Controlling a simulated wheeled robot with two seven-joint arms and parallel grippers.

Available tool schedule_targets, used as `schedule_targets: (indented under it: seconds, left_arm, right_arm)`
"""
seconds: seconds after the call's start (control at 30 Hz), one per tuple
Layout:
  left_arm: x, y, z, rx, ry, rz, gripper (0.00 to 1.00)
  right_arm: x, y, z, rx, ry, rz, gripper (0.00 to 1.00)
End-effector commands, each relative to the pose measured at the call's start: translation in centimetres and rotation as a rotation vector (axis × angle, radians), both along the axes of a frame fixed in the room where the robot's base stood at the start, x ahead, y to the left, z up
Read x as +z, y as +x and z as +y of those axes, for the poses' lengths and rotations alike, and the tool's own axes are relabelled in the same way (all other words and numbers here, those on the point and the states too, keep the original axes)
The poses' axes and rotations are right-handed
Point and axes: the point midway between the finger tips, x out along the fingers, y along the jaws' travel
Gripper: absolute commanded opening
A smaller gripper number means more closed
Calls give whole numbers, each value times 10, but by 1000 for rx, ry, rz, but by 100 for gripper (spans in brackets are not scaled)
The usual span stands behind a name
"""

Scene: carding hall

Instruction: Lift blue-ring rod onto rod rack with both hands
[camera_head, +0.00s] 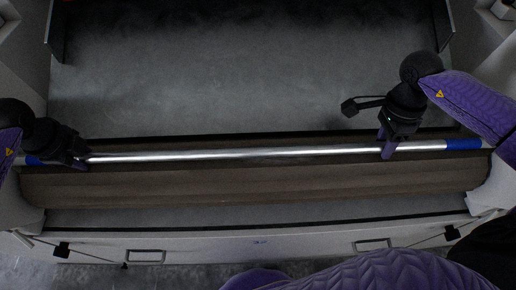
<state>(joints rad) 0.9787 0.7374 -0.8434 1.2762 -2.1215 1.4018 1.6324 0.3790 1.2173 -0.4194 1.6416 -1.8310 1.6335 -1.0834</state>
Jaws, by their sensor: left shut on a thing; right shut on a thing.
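The blue-ring rod (250,153) is a long silvery bar with a blue band (463,144) near its right end and another blue band (33,160) near its left end. It lies nearly level across the picture, above a long brown roller-like surface. My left gripper (80,160) is shut on the rod near its left end. My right gripper (387,150) is shut on the rod a little left of the right blue band. I cannot tell whether the rod touches the surface below. I cannot make out the rod rack for certain.
The brown roller-like surface (250,186) spans the machine between light side walls. A grey panel (240,95) lies beyond the rod and is clear. The machine's front panel (260,245) has handles (146,257) and dark latches near the bottom.

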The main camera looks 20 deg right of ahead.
Motion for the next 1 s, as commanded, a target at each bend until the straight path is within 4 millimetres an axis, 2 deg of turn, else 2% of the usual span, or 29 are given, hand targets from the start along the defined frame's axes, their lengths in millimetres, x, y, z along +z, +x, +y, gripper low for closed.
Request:
schedule_targets:
  seconds: [0.23, 0.37, 0.47, 1.0]
  left_arm:
    - [6, 0, 0, 0, 0, -4, 0]
    - [24, 1, 0, 1, 0, -13, 0]
    - [47, 1, 0, 0, 0, -24, 0]
    - [199, 2, 0, 0, 1, -78, 0]
  right_arm:
    - [5, 0, 0, 0, -1, -3, 0]
    - [22, 1, 0, 0, -1, -12, 0]
    - [43, 1, 0, 0, -1, -23, 0]
    - [186, 2, 0, 0, -1, -78, 0]
